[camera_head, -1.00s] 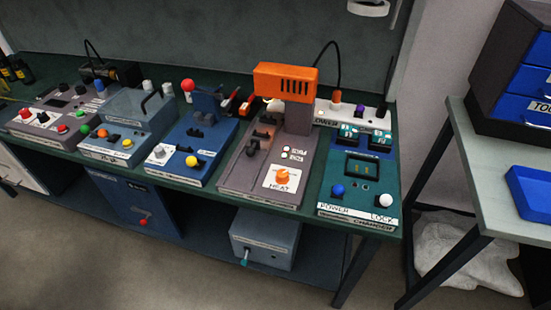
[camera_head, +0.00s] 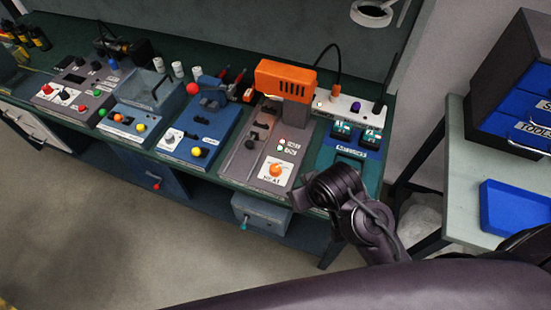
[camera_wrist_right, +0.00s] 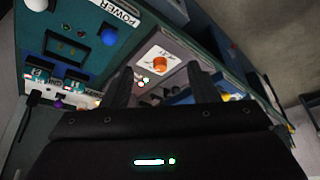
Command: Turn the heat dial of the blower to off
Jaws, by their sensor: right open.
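The orange heat dial (camera_head: 276,169) sits on a white panel on the front of the grey blower (camera_head: 243,160), whose head is an orange slotted box (camera_head: 285,76). In the right wrist view the dial (camera_wrist_right: 159,63) shows beyond my right gripper (camera_wrist_right: 160,75), in the gap between its two fingers. The fingers are apart and empty, and no contact with the dial shows. In the head view my right arm comes in from the lower right, close to the blower's front right corner. My left gripper is not in view.
The power and lock station (camera_head: 350,160) stands right of the blower, partly hidden by my right arm. A blue station (camera_head: 200,135) with a yellow knob stands left of it. A side table (camera_head: 465,190) with a blue tray (camera_head: 515,207) is at the right.

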